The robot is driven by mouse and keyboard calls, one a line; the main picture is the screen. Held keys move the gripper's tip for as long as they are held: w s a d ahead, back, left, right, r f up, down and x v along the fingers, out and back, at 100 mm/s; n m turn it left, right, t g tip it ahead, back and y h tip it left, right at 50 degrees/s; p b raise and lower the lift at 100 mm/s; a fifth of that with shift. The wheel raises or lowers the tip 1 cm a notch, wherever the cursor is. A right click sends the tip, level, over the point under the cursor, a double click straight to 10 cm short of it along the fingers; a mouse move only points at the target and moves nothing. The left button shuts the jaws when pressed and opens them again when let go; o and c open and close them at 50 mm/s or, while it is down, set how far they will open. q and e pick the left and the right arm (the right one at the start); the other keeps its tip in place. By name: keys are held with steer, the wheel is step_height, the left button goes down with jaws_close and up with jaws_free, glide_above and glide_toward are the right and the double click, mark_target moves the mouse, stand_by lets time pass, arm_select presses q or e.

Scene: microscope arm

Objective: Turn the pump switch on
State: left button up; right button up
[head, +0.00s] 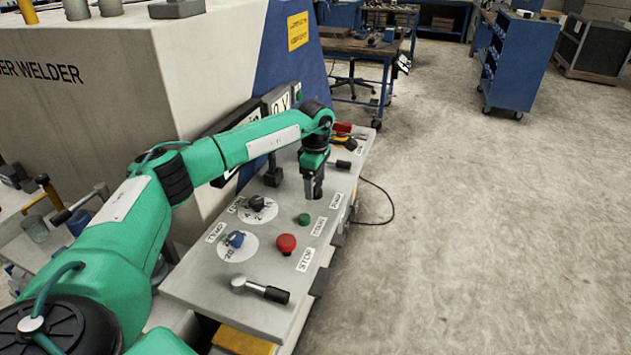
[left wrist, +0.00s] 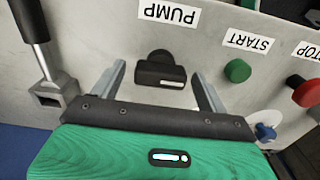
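The pump switch (left wrist: 160,70) is a black rotary knob with a white mark on its bar, on a light grey panel (left wrist: 110,45) beside the PUMP label (left wrist: 168,14). My left gripper (left wrist: 157,88) is open, with one finger toward each side of the switch and visible gaps between. I cannot tell from this view how far above the panel the fingertips are. In the head view my left gripper (head: 313,190) points down over the panel, next to the PUMP label (head: 336,200), and hides the switch. My right gripper is not in view.
The green START button (head: 304,219) and red STOP button (head: 286,243) are nearby. A black dial (head: 257,203), a blue knob (head: 235,239) and a black-handled lever (head: 262,290) share the panel. Another lever (left wrist: 33,25) stands beside the gripper. Open floor (head: 480,230) lies right.

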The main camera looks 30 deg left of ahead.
mark_target(316, 182)
arm_select(q)
steer(key=shift+r, duration=0.1)
step_height(316, 182, up, 14)
steer(key=b, duration=0.1)
steer(key=shift+f+b, duration=0.2)
steer(key=shift+b, duration=0.2)
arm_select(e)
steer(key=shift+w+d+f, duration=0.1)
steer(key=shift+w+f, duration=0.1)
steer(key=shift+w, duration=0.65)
